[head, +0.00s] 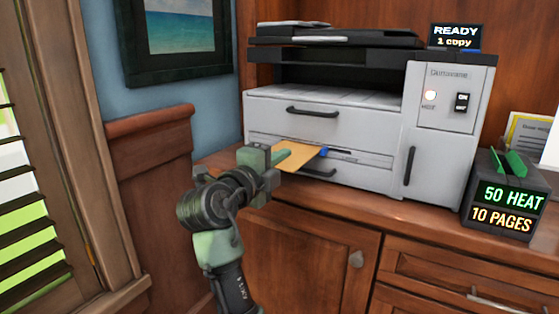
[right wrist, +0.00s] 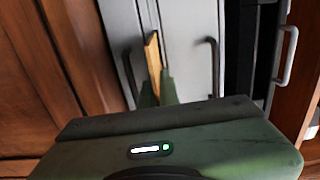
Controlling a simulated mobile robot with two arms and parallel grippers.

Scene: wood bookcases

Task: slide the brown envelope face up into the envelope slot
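The brown envelope (head: 303,153) is flat and level at the front of the grey printer (head: 335,103). Its far edge meets the narrow envelope slot (head: 362,158), which has a blue tab at its side. I cannot tell how much of it is inside, or which face is up. My right gripper (head: 290,157) is shut on the envelope's near end. In the right wrist view the envelope (right wrist: 153,55) shows edge-on between the green fingers of the right gripper (right wrist: 157,88). My left gripper is not in view.
Printer drawer handles (head: 312,112) stick out above and below the slot. A dark box reading "50 HEAT, 10 PAGES" (head: 505,205) stands at the right. A "READY 1 copy" display (head: 456,37) sits on top. The wooden counter (head: 415,217) is clear in front of the printer.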

